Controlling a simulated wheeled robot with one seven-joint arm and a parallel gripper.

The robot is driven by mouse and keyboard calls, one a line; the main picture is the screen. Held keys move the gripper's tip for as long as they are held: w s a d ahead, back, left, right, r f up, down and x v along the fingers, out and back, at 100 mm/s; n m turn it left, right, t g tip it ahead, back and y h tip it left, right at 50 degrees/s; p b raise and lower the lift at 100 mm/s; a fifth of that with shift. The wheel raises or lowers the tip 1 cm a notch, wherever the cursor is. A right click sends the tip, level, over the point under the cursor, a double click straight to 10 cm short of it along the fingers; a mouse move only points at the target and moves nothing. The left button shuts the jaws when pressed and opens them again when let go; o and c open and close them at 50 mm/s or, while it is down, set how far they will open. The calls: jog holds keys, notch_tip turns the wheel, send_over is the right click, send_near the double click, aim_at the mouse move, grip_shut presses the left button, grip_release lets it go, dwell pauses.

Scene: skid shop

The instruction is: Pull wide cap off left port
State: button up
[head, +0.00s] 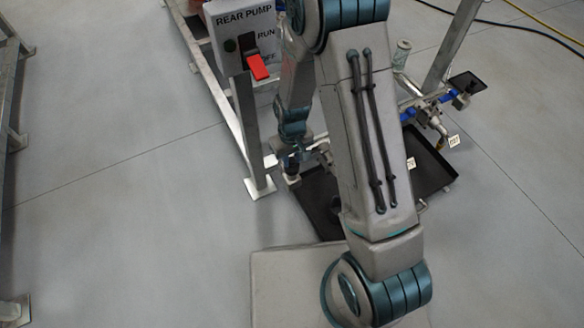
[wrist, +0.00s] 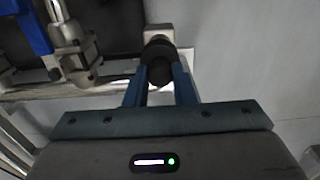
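A dark round cap (wrist: 160,70) sits between the two blue fingers of my gripper (wrist: 160,82) in the wrist view. It is on the end of a pipe beside a pale square foot plate (wrist: 158,31). The fingers lie along both sides of the cap with no clear gap, but I cannot tell whether they press on it. In the head view my gripper (head: 291,158) points down at the left end of the pipework, just above the floor.
A black drip tray (head: 433,163) lies on the floor under the pipework. A valve with a blue handle (wrist: 26,25) stands left of the cap. A frame leg (head: 247,130) rises close left of my gripper, below the rear pump switch box (head: 246,35). Open floor lies left.

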aim_at(292, 159)
jog(key=shift+r, duration=0.2)
jog(key=shift+r+p, duration=1.65)
jog(key=shift+r, duration=0.25)
jog(key=w+d+r+m, duration=0.2)
jog(key=w+d+r, duration=0.1)
jog(key=d+r, duration=0.3)
jog(key=w+d+r+m, duration=0.2)
jog(key=w+d+r, duration=0.2)
jog(key=r, duration=0.4)
notch_tip(292, 159, up, 20)
jog(key=s+p, duration=0.2)
jog(key=p, duration=2.8)
jog(key=shift+s+p, duration=0.2)
jog(key=shift+p, duration=0.2)
jog(key=shift+d+f, duration=0.1)
jog(key=shift+f, duration=0.05)
